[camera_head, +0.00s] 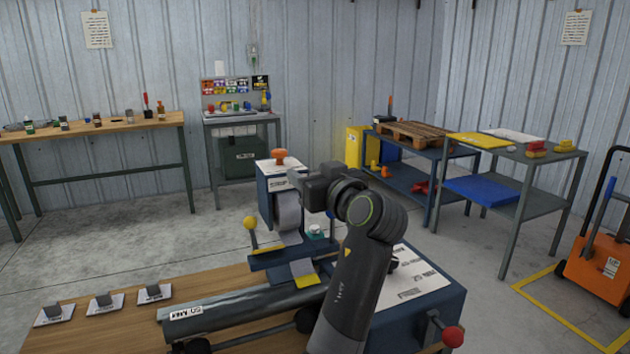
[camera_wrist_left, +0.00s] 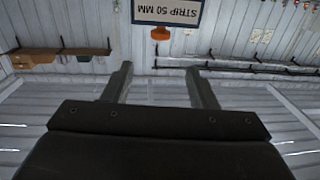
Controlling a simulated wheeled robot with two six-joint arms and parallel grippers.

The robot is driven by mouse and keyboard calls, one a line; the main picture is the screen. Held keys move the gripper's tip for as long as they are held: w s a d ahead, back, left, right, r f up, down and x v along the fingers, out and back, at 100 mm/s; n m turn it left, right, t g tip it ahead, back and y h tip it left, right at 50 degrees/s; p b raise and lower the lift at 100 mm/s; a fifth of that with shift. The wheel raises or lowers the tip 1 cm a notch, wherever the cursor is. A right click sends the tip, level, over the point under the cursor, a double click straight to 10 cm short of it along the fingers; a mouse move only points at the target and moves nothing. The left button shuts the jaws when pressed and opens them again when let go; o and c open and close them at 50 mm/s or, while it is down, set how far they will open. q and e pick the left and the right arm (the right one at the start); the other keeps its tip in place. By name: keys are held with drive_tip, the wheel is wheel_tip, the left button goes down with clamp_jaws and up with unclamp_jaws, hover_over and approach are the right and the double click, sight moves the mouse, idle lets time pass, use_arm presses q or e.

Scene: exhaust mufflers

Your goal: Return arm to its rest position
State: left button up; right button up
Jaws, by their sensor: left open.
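My left arm rises from the bottom centre of the head view and bends at the elbow. Its dark gripper (camera_head: 308,188) is above the bench, close to the strip dispenser (camera_head: 268,186), a box with an orange knob (camera_head: 279,155). In the left wrist view the gripper (camera_wrist_left: 160,84) has its two fingers wide apart, with nothing between them. Beyond the fingers, the upside-down "STRIP 50 MM" label (camera_wrist_left: 167,11) and the orange knob (camera_wrist_left: 160,33) show. My right gripper is in neither view.
A dark muffler tube (camera_head: 245,308) lies on the wooden bench (camera_head: 75,290), with several labelled pieces (camera_head: 103,300) at left. A blue box with a red knob (camera_head: 453,336) is right of my arm. Side tables (camera_head: 510,195) stand further back; the floor between is clear.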

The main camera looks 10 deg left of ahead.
use_arm(q)
drive_tip(key=shift+s+d, duration=0.3)
drive_tip(key=shift+s, duration=0.2)
